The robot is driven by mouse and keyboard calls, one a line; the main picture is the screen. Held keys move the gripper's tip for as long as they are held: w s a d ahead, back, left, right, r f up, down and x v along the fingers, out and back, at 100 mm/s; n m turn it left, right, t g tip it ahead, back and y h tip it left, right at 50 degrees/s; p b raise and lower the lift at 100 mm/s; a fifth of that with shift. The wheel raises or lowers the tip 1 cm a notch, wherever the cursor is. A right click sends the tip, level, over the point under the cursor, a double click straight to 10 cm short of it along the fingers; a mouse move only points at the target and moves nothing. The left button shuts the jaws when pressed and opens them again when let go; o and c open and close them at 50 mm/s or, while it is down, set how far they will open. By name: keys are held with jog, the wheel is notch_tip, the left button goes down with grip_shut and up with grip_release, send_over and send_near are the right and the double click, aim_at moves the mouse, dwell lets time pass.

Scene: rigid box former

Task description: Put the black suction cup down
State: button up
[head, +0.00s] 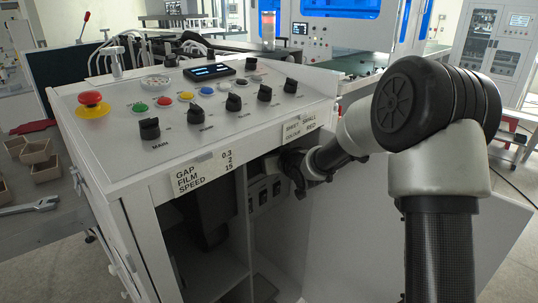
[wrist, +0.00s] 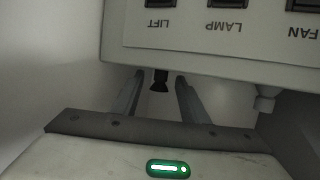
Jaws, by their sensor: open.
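A small black suction cup (wrist: 160,81) shows in the wrist view, between the two fingers of my gripper (wrist: 159,88). The fingers stand apart, with a gap on each side of the cup, so my gripper is open. The cup lies just below the edge of a pale switch box (wrist: 185,57); what it rests on cannot be told. In the head view my gripper (head: 297,164) is inside the open front of the white cabinet (head: 190,145), partly in shadow. The suction cup cannot be made out there.
The switch box carries black switches labelled LIFT, LAMP and FAN, upside down in the wrist view. A pale knob-like part (wrist: 265,104) hangs below it at right. The cabinet's sloped top holds knobs and a red stop button (head: 90,98).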

jog(key=shift+r+p, duration=0.35)
jog(key=shift+r, duration=0.2)
jog(key=v, duration=1.2)
jog(key=shift+f+p, duration=0.25)
jog(key=shift+p, duration=0.1)
jog(key=shift+s, duration=0.1)
